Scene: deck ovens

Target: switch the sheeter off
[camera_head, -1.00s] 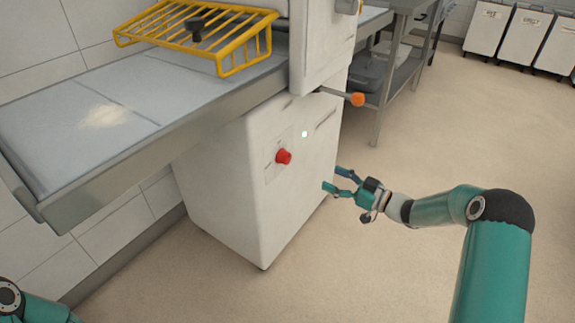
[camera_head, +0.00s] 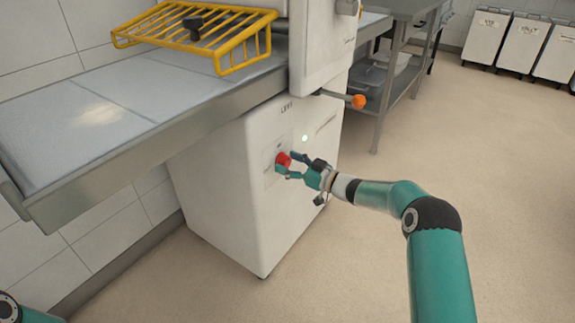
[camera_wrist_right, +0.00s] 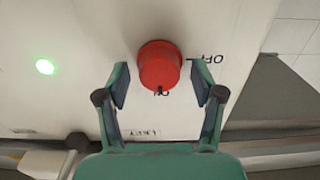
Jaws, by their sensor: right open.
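The sheeter (camera_head: 235,185) is a white cabinet with a steel bed (camera_head: 120,115) reaching to the left. A red knob (camera_head: 283,160) sits on its front panel. In the right wrist view the red knob (camera_wrist_right: 160,66) shows large, with the dark mark on its rim by the lettering that reads ON, and OFF printed to its right. A green light (camera_wrist_right: 45,66) is lit on the panel. My right gripper (camera_head: 287,167) is open at the knob, its fingers on either side of it, with gaps in the right wrist view. My left gripper is out of view; only part of my left arm shows.
A yellow wire guard (camera_head: 195,30) stands above the bed. A lever with an orange ball (camera_head: 358,101) sticks out from the sheeter above my right arm. A steel table (camera_head: 400,60) stands behind, and white bins (camera_head: 490,37) are farther back. The floor to the right is clear.

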